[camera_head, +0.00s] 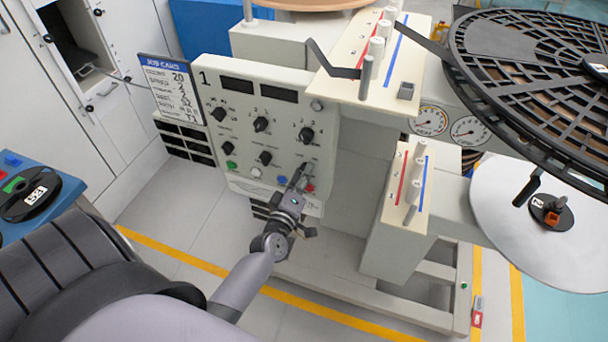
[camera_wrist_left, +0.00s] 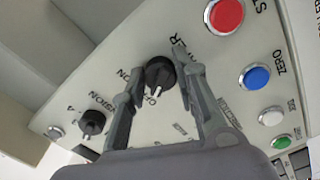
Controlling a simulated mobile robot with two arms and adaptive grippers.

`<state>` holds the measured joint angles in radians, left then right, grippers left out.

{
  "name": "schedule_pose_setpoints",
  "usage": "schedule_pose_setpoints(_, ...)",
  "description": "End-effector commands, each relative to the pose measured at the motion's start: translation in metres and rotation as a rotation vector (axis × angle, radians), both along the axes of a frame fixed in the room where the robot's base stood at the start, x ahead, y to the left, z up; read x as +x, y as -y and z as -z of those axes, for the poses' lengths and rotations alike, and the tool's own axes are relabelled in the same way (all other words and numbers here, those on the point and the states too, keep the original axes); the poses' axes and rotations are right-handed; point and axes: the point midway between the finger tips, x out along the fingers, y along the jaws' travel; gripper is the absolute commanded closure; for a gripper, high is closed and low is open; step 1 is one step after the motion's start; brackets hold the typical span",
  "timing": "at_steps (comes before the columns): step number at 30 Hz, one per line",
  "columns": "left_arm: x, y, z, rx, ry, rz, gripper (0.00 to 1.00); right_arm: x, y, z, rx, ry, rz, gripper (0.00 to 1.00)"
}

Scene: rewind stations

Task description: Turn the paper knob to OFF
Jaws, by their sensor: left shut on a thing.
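In the left wrist view a black round knob (camera_wrist_left: 160,73) with a white pointer mark sits on the pale control panel (camera_wrist_left: 60,95). The white mark points down in the picture, towards partly hidden lettering. My left gripper (camera_wrist_left: 159,62) is shut on this knob, with one finger on each side. In the head view my left gripper (camera_head: 303,172) is at the lower right of the panel (camera_head: 325,135), and hides the knob there.
Another black knob (camera_wrist_left: 92,122) is beside my left finger. A red button (camera_wrist_left: 226,15) and a blue button (camera_wrist_left: 257,77) lie on the other side. In the head view several knobs are above, and a black reel (camera_head: 530,75) overhangs at right.

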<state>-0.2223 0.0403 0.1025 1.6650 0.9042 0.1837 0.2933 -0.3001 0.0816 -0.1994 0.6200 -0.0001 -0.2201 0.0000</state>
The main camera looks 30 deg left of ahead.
Motion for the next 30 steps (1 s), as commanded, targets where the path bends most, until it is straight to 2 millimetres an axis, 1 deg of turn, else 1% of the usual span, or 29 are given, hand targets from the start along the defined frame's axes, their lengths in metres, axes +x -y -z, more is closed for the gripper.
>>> schedule_pose_setpoints(13,-0.0003,-0.0001,0.0005,-0.013,0.002,0.000,1.00,-0.0001,-0.0023,0.0001,0.003,-0.001,0.000,0.51)
schedule_pose_setpoints(14,-0.0003,-0.0001,0.0005,-0.013,0.002,0.000,0.72,-0.0001,-0.0025,0.0001,0.003,0.000,0.000,0.51)
schedule_pose_setpoints(23,-0.0002,-0.0001,0.0003,-0.011,0.002,0.000,0.52,-0.0001,-0.0030,0.0001,0.004,0.000,0.000,0.51)
schedule_pose_setpoints(30,-0.0002,0.0001,0.0001,-0.011,0.003,0.000,0.52,-0.0001,-0.0022,0.0001,0.003,0.000,0.000,0.51)
